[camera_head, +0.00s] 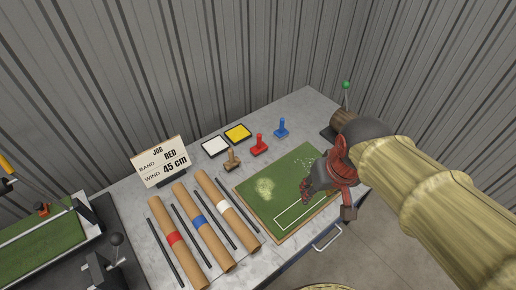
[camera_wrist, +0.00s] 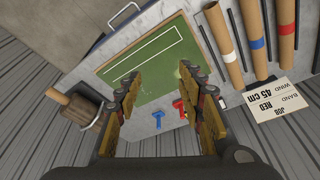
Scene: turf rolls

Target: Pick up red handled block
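The red handled block (camera_head: 259,145) stands upright on the grey table behind the green board, between a brown and a blue handled block. In the wrist view the red block (camera_wrist: 180,108) shows between my gripper's fingers, farther off, near the right finger. My gripper (camera_head: 315,190) is above the right part of the green board, apart from the red block, which lies to its upper left in the head view. In the wrist view my gripper (camera_wrist: 165,100) has its two fingers wide apart with nothing held between them.
A blue handled block (camera_head: 282,128), brown handled block (camera_head: 232,160), white pad (camera_head: 215,146) and yellow pad (camera_head: 238,133) stand close by. The green board (camera_head: 262,205) fills the table's right front. Rolls with coloured bands (camera_head: 200,228) and dark rods lie left. A job sign (camera_head: 161,163) stands behind them.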

